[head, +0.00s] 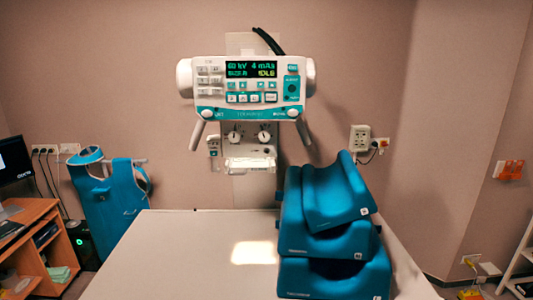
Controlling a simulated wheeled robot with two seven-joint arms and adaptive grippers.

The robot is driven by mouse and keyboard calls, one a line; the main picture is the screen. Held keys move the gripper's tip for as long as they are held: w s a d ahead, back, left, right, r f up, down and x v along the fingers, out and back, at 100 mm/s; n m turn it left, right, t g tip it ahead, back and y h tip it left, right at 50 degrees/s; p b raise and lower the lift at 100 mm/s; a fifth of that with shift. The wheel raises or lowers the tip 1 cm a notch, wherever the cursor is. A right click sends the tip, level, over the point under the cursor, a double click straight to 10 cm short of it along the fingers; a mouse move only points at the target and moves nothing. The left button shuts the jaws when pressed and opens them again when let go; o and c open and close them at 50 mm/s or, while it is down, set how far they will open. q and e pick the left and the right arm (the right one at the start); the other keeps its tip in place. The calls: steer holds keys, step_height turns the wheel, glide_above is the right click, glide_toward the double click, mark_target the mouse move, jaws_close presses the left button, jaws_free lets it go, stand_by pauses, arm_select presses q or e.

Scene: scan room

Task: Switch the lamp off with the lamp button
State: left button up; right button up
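The X-ray tube head's control panel (247,106) is white and teal and hangs over the table at the centre of the head view. Its dark display (251,69) is lit, with "60 kV 4 mAs" and "IDLE" on it. Several small buttons sit below and beside the display; their labels are too small for me to tell which is the lamp button. A bright rectangular light patch (254,252) lies on the table below the head. Neither of my grippers is in view.
The pale table (190,255) fills the front middle, its left part clear. Blue foam supports (330,245) are stacked on its right. A blue apron (112,205) hangs at the left wall, beside a wooden desk (35,240). A white shelf (520,262) stands far right.

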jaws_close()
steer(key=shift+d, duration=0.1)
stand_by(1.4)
